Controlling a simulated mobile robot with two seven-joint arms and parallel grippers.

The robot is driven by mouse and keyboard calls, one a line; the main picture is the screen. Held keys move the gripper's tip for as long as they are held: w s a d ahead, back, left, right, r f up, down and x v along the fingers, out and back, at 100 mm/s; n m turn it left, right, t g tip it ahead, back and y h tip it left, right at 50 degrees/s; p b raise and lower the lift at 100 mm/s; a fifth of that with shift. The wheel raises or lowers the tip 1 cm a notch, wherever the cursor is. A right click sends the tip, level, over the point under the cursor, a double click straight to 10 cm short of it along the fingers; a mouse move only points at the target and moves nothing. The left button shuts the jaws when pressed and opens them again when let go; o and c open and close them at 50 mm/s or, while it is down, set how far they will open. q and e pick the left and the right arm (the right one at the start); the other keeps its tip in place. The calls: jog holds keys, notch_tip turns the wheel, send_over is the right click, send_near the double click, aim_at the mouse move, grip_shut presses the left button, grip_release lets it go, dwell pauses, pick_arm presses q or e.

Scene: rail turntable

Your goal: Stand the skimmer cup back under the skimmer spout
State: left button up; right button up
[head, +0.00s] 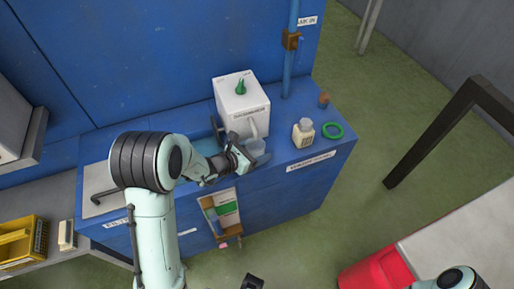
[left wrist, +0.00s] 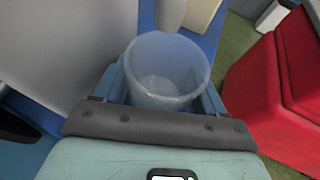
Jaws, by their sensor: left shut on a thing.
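The skimmer cup (left wrist: 166,72) is a clear, empty-looking cup held between the jaws of my left gripper (head: 243,158). It also shows faintly in the head view (head: 255,147), close to the skimmer's front. The skimmer (head: 238,110) is a white box with a green knob on top and a label on the front. Its pale spout (head: 254,129) sticks out of the front, just above the cup in the head view. I cannot tell whether the cup touches the bench. A dark piece (head: 252,282) at the bottom edge may be my right gripper; its jaws are not clear.
The blue bench (head: 310,168) holds a pale bottle (head: 303,133) and a green ring (head: 332,131) to the right of the skimmer. A small brown jar (head: 324,100) stands behind them. A blue pipe rises at the back. A red bin (head: 375,272) is at lower right.

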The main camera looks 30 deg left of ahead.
pick_arm(q)
jog(key=shift+w+d, duration=0.2)
jog(key=shift+d, duration=0.05)
jog(key=shift+w+f, duration=0.1)
jog(key=shift+f, duration=0.15)
jog(key=o, duration=0.7)
jog(key=shift+c, duration=0.2)
jog(key=shift+o, duration=0.5)
jog(key=shift+r, duration=0.3)
jog(key=v, duration=1.2)
jog(key=shift+p, duration=0.35)
jog(key=shift+f, duration=0.1)
